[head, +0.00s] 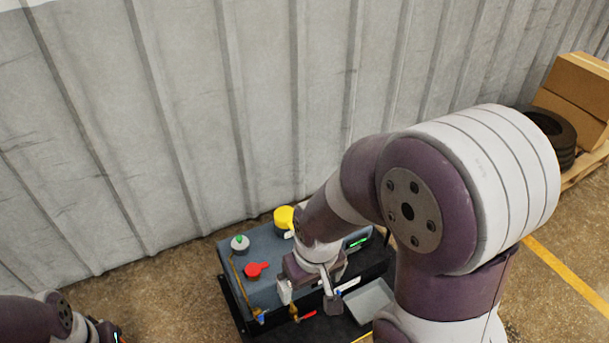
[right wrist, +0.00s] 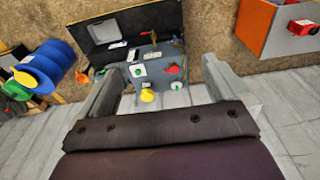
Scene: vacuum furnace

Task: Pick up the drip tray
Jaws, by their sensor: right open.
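The drip tray appears to be the shallow grey tray (head: 368,300) on the black base at the right of the grey-blue furnace unit, partly hidden by my right arm in the head view. It seems to show in the right wrist view as a pale tray (right wrist: 103,30) on the black base. My right gripper (head: 310,295) is open and empty, over the front of the unit and left of the tray. Its two fingers (right wrist: 162,80) show apart in the right wrist view, with the unit beyond them. Only part of my left arm shows at lower left; its gripper is not visible.
The unit (head: 262,282) carries a red handle (head: 257,269), a yellow knob (head: 284,217) and a green-topped knob (head: 240,242). A corrugated wall (head: 180,120) stands behind.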

